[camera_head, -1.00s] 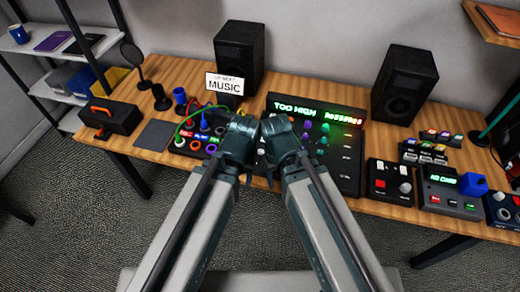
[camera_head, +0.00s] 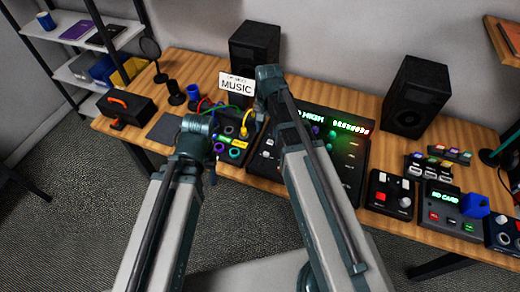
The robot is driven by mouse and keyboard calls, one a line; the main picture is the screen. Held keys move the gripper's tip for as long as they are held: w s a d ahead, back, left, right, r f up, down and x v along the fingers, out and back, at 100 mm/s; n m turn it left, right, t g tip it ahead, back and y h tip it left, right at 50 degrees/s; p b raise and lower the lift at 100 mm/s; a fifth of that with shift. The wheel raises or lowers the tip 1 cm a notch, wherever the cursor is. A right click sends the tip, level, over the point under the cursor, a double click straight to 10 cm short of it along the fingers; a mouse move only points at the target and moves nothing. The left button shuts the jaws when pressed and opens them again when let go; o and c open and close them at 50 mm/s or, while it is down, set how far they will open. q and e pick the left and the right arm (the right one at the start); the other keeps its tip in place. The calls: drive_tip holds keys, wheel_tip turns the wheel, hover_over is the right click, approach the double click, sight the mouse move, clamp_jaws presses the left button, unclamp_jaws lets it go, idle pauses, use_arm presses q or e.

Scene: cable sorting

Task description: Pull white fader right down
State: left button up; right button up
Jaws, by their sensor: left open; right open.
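The black mixer console (camera_head: 352,182) lies on the desk, with a green lit display (camera_head: 350,126) partly hidden by my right arm. The visible part of the display reads "HIGH". Small white marks that may be faders (camera_head: 352,155) show on its right part, too small to tell their positions. A whitish control (camera_head: 268,143) shows on its left part. My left gripper (camera_head: 196,124) is open, over the front left of the cable patch box (camera_head: 235,152). My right gripper (camera_head: 269,75) is open, raised above the back left of the console. My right forearm hides the console's middle.
Two black speakers (camera_head: 254,45) (camera_head: 414,97) stand at the back. A "MUSIC" sign (camera_head: 236,84) stands behind the patch box. A red-button box (camera_head: 390,193) and a "NO CARD" device (camera_head: 452,209) sit to the right. A black toolbox (camera_head: 126,107) is at the left.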

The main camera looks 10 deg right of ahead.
sight(266, 154)
drive_tip(key=shift+f, duration=0.15)
wheel_tip(266, 154, down, 14)
drive_tip(key=b, duration=1.4)
drive_tip(key=shift+r, duration=0.2)
clamp_jaws()
drive_tip(key=shift+s, duration=0.15)
